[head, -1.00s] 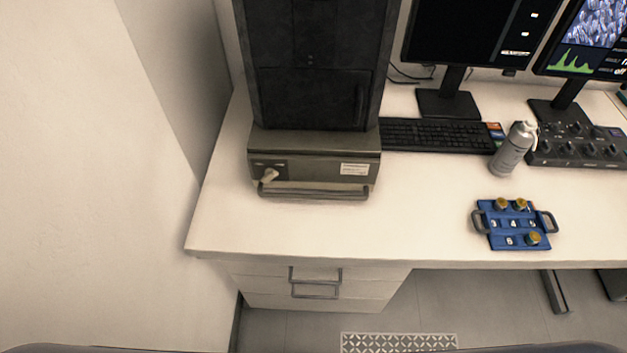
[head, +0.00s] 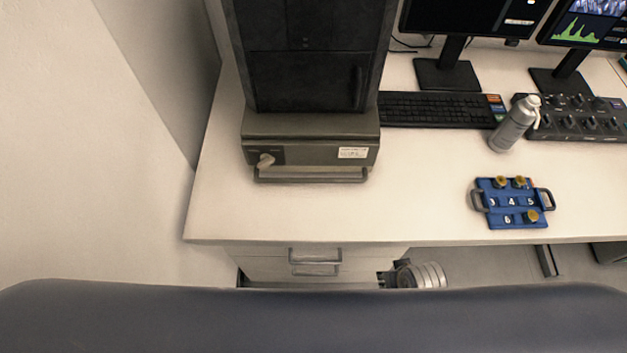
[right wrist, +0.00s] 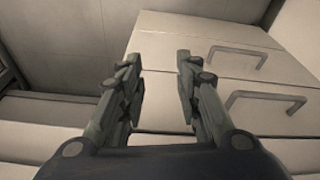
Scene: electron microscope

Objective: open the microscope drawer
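The microscope (head: 305,70) is a tall dark column on a grey base at the back left of the desk. The drawer looks shut. My right gripper (head: 385,278) is below the desk's front edge, right of the desk drawers and well below the microscope handle. In the right wrist view its two fingers (right wrist: 160,78) are apart with nothing between them. My left gripper is not in view.
Desk drawers with bar handles (head: 315,255) sit under the desk and also show in the right wrist view (right wrist: 262,98). A blue numbered tray (head: 512,218), a spray bottle (head: 512,125), a keyboard (head: 435,109) and a control panel (head: 585,120) stand to the right.

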